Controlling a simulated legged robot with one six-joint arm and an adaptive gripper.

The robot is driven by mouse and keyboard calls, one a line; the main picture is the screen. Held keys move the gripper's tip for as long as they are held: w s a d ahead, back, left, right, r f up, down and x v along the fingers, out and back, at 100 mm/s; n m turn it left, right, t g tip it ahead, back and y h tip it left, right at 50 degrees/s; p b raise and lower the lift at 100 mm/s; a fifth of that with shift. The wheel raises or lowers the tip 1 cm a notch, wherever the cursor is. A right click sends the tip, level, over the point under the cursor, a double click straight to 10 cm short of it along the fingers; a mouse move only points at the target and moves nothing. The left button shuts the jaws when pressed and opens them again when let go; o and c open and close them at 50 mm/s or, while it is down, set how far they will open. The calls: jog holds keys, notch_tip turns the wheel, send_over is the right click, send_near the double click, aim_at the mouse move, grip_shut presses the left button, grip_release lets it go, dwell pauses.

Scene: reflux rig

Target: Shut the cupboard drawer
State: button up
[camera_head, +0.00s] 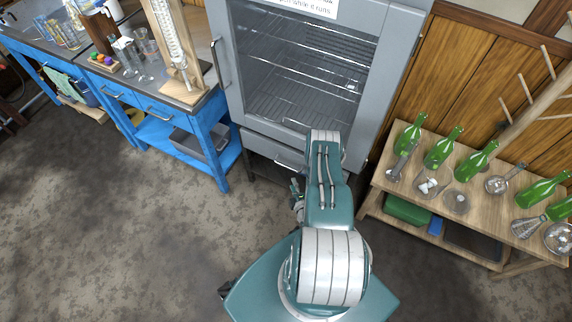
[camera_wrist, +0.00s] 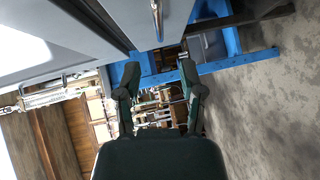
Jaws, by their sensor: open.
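The grey cupboard (camera_head: 225,75) stands at the top middle of the head view, with a glass door above its drawer (camera_head: 262,146). The drawer front has a bar handle (camera_head: 290,162), and my arm covers its right part. How far the drawer stands out is hard to tell. In the wrist view a grey panel, probably the drawer front (camera_wrist: 178,18), shows at the top with a metal handle (camera_wrist: 156,20). A dark gap runs along its left side. My gripper (camera_wrist: 157,70) is open and empty, with the handle beyond its fingertips. In the head view my arm mostly hides it.
A blue bench (camera_head: 190,135) with glassware and a grey bin (camera_head: 200,145) stands left of the cupboard. A wooden table (camera_head: 470,235) with green bottles and flasks stands close on the right. The floor (camera_head: 120,240) at the left is clear.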

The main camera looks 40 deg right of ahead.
aim_at(286, 166)
jog(key=x, duration=1)
jog(key=shift+a, duration=0.1)
jog(key=shift+w+d, duration=0.15)
jog(key=shift+d, duration=0.1)
jog(key=shift+a, duration=0.1)
grip_shut()
